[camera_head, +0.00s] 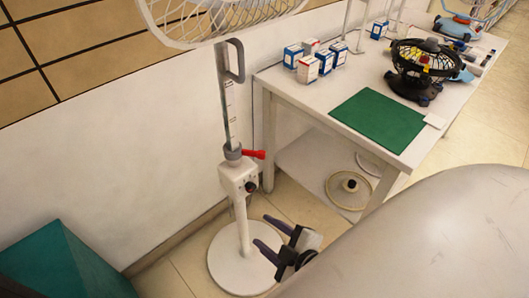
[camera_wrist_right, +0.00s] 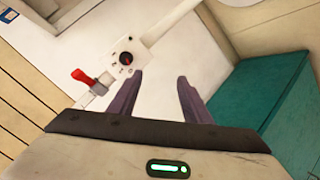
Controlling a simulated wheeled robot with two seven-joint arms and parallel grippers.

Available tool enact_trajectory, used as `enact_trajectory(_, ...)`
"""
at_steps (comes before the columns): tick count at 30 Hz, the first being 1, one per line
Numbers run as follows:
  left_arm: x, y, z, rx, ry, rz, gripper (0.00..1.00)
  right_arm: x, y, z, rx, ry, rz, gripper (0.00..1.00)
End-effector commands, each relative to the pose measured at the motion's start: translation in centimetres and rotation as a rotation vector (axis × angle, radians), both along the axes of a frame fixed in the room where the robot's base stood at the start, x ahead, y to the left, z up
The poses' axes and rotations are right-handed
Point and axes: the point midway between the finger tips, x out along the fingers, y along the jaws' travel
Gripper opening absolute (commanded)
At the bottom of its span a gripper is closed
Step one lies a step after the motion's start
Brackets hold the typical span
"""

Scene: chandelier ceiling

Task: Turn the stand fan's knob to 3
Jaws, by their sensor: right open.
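The stand fan (camera_head: 241,232) stands on a round white base by the wall, its wire cage (camera_head: 215,20) cut off at the top. Its dark knob (camera_head: 250,187) sits on the white control box (camera_head: 235,178), below a red lever (camera_head: 254,154). My right gripper (camera_head: 261,230) is open and empty, below and a little right of the knob, apart from it. In the right wrist view the knob (camera_wrist_right: 126,58) shows a reddish mark and lies just beyond and left of the open fingers (camera_wrist_right: 160,75). Its number marks are too small to read. My left gripper is not in view.
A white table (camera_head: 330,91) to the right holds small boxes (camera_head: 308,69), a green mat (camera_head: 378,120) and a black desk fan (camera_head: 416,66). Its lower shelf holds round parts (camera_head: 348,190). A teal block (camera_head: 65,262) stands at lower left.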

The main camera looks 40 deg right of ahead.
Motion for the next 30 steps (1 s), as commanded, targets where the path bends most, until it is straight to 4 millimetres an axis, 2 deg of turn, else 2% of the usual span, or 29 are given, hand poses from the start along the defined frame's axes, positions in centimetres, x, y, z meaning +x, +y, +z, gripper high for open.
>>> enact_trajectory(1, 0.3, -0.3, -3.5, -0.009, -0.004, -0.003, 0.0, 1.2, -1.9, -1.7, -0.198, -0.09, 0.048, 0.44)
enact_trajectory(3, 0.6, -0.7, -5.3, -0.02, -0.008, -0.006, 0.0, 2.4, -4.1, -0.7, -0.522, -0.2, 0.126, 0.44)
enact_trajectory(6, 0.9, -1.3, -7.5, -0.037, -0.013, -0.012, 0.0, 3.1, -6.1, 0.2, -0.997, -0.305, 0.232, 0.44)
enact_trajectory(9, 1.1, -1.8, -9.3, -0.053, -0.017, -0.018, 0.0, 3.1, -6.9, 0.4, -1.432, -0.354, 0.336, 0.44)
enact_trajectory(12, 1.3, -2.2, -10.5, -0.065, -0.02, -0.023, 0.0, 2.8, -7.1, -0.2, -1.783, -0.363, 0.434, 0.44)
enact_trajectory(15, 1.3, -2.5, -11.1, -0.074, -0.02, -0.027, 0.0, 2.5, -7.1, -0.9, -2.028, -0.357, 0.514, 0.44)
enact_trajectory(18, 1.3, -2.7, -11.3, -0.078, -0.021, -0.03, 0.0, 2.3, -7.1, -1.3, -2.168, -0.35, 0.566, 0.44)
enact_trajectory(23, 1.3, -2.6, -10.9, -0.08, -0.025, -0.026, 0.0, 3.2, -6.9, -1.1, -2.231, -0.349, 0.591, 0.44)
enact_trajectory(30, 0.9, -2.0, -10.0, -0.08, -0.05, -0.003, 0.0, 7.5, -6.6, -0.8, -2.228, -0.35, 0.587, 0.44)
